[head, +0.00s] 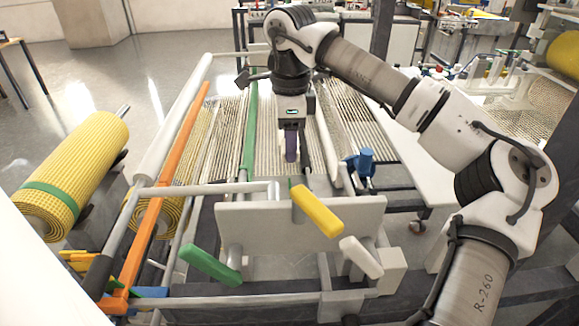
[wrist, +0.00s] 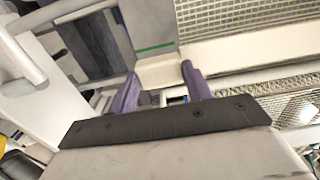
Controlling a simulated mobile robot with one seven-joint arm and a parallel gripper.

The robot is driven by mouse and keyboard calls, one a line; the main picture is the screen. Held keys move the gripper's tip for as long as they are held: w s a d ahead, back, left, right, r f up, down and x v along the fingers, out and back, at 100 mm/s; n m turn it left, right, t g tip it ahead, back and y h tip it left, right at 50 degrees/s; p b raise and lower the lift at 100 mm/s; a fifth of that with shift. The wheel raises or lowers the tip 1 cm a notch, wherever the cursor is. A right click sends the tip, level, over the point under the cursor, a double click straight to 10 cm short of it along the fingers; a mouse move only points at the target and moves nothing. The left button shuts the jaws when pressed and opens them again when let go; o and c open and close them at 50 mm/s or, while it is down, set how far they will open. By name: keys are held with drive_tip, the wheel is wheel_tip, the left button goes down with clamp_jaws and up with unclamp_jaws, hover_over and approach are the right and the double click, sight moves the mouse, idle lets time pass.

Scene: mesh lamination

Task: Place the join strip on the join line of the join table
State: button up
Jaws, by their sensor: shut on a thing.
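My gripper (head: 291,160) points down over the mesh in the middle of the frame table in the head view. Its two purple fingers also show in the wrist view (wrist: 160,80), some way apart, shut on the join strip. A pale piece (wrist: 158,71) shows between the fingertips there and seems to be the strip; its ends and its contact with the table cannot be made out. The join table (head: 232,112) carries pale ribbed mesh under the gripper. A thin green line (wrist: 155,49) lies just beyond the fingertips in the wrist view. I cannot tell whether it is the join line.
A green bar (head: 250,130) and an orange bar (head: 160,190) run lengthwise left of my gripper. A grey box with yellow (head: 317,210), green (head: 210,264) and white (head: 361,257) handles stands in front. A blue clamp (head: 365,163) is at the right. A yellow mesh roll (head: 85,155) lies left.

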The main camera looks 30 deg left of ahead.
wheel_tip(320, 180, down, 8)
drive_tip(key=shift+f+p, duration=0.2)
drive_tip(key=shift+p, duration=0.4)
drive_tip(key=o, duration=1)
drive_tip(key=shift+r, duration=0.1)
wheel_tip(320, 180, up, 12)
drive_tip(key=shift+f+b, duration=0.1)
drive_tip(key=shift+b, duration=0.8)
